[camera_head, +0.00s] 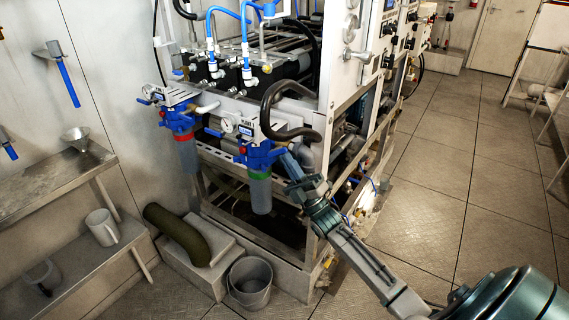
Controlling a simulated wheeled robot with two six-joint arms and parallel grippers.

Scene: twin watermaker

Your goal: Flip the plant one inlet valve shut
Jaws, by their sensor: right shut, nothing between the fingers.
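My right gripper (291,166) reaches in from the lower right. Its fingers are shut, with nothing visible between them. The fingertips are beside the right end of a blue filter head (258,154) with a clear-blue bowl and green band (261,174); I cannot tell whether they touch. A second blue filter head (179,119) with a red band (185,136) hangs to its left. Small blue-tipped levers show at the left of each head, one (144,101) at the red-banded filter and one (213,132) at the green-banded one. My left gripper is out of view.
A black hose (268,105) loops just above the green-banded filter. The metal frame (312,245) stands close beside my right arm. A grey bucket (250,282) and a dark green cylinder (178,233) sit below. Open floor (470,185) lies to the right.

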